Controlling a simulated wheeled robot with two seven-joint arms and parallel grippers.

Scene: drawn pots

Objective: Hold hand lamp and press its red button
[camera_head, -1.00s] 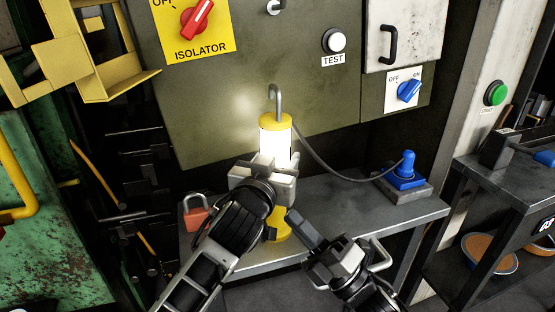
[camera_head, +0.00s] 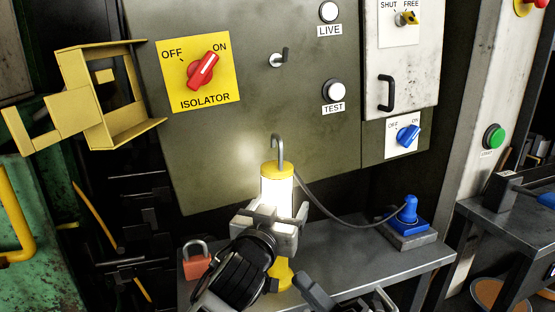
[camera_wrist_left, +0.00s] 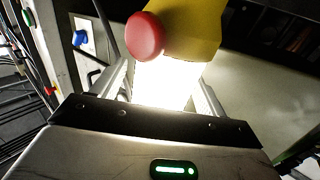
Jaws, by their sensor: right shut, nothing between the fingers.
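The hand lamp (camera_head: 277,188) has yellow ends, a glowing white tube and a hook on top. It is upright at the bench, in front of the grey-green panel. My left gripper (camera_head: 272,215) is shut around its lit tube. In the left wrist view the tube (camera_wrist_left: 165,82) is between the fingers, and the round red button (camera_wrist_left: 145,37) sits on the yellow end (camera_wrist_left: 195,28). The button is hidden in the head view. My right gripper (camera_head: 308,286) is shut and empty, low and right of the lamp's yellow base, partly cut off by the frame.
A cable runs from the lamp to a blue plug (camera_head: 408,210) on the bench (camera_head: 350,262). A red padlock (camera_head: 196,262) is left of the lamp. A yellow bracket (camera_head: 95,95) juts out at left.

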